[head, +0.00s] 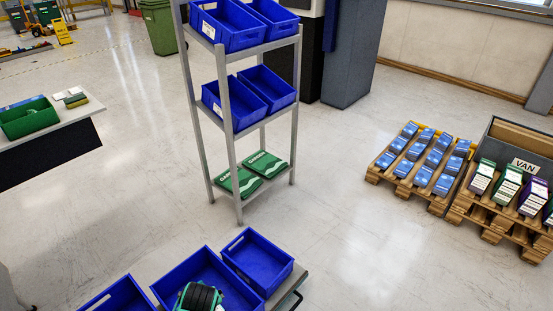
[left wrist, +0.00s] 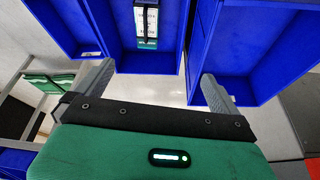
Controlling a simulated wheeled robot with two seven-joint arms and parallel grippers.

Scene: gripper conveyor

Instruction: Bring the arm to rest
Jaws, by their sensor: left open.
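My left gripper (left wrist: 157,88) is open in the left wrist view, with its two grey fingers spread wide and nothing between them. It is close to a row of blue bins. The middle bin (left wrist: 166,62) lies ahead of the fingers and holds a box with a white and green label (left wrist: 147,22). In the head view a black and green part, which looks like my arm, covers part of the middle bin (head: 180,272); the fingers and the box are hidden there. My right gripper is in neither view.
The right bin (head: 258,263) and left bin (head: 122,298) flank the middle one. A metal rack (head: 231,150) with blue bins and green packs stands behind. Pallets with blue (head: 391,160) and mixed boxes (head: 510,187) are at right. A white table (head: 62,122) is at left. Floor between is clear.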

